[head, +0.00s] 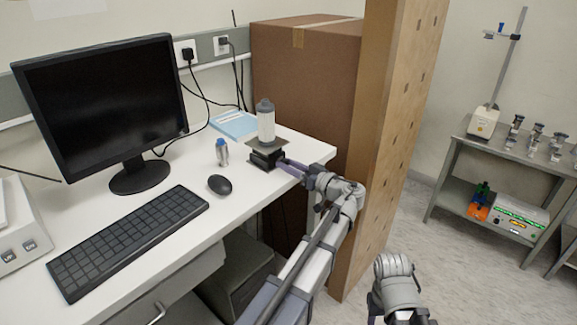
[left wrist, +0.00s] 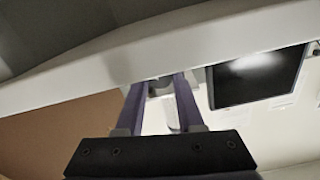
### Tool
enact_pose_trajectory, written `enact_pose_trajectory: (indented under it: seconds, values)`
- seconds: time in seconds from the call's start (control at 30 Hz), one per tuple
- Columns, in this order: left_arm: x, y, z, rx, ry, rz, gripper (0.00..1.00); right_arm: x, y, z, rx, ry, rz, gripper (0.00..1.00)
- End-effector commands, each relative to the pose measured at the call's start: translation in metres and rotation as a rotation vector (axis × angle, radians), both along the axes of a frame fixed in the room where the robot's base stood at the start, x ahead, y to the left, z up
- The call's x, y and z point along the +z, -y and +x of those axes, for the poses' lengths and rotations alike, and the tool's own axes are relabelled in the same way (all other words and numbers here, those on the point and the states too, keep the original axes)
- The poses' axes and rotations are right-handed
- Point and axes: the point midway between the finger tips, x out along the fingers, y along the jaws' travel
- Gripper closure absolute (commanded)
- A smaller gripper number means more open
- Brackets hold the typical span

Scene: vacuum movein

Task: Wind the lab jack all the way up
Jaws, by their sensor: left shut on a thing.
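The lab jack (head: 264,158) is a small dark jack near the right end of the white desk. Its top plate is low over its base, and a pale bottle with a grey cap (head: 266,123) stands upright on it. My left gripper (head: 287,165) reaches the jack's right side from beyond the desk edge. In the left wrist view its two purple fingers (left wrist: 158,82) are shut on a small grey part at the jack, seemingly its knob; the fingers hide most of it. My right arm's wrist shows at the bottom of the head view, with its jaws cut off.
A monitor (head: 98,110), keyboard (head: 127,238), mouse (head: 220,185) and small blue-capped vial (head: 222,152) are on the desk (head: 180,255). A blue booklet (head: 234,125) lies behind the jack. A large cardboard box (head: 305,85) and tall wooden panel (head: 385,130) stand close by the arm.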

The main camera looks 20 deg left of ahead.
Motion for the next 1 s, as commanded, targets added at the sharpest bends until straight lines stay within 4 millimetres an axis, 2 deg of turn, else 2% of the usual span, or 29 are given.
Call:
enact_pose_trajectory:
  seconds: [0.23, 0.27, 0.5, 0.8, 1.0]
  values:
    - [0.0, 0.0, 0.0, 0.0, 0.0, -0.001, 1.0, 0.0, 0.0, 0.0, 0.0, 0.0, 0.0, 0.5]
    - [0.0, 0.0, 0.0, 0.0, 0.0, -0.001, 0.62, 0.0, 0.0, 0.0, 0.0, 0.0, 0.0, 0.5]
    - [0.0, 0.0, 0.0, 0.0, 0.001, -0.001, 0.35, 0.0, 0.0, 0.0, 0.0, 0.0, 0.0, 0.5]
    - [0.0, 0.003, -0.001, -0.001, 0.001, -0.001, 0.33, 0.0, 0.0, 0.0, 0.0, 0.0, 0.0, 0.5]
    - [0.0, 0.029, -0.01, -0.004, 0.001, -0.001, 0.33, 0.0, 0.0, 0.0, 0.0, 0.0, 0.0, 0.5]
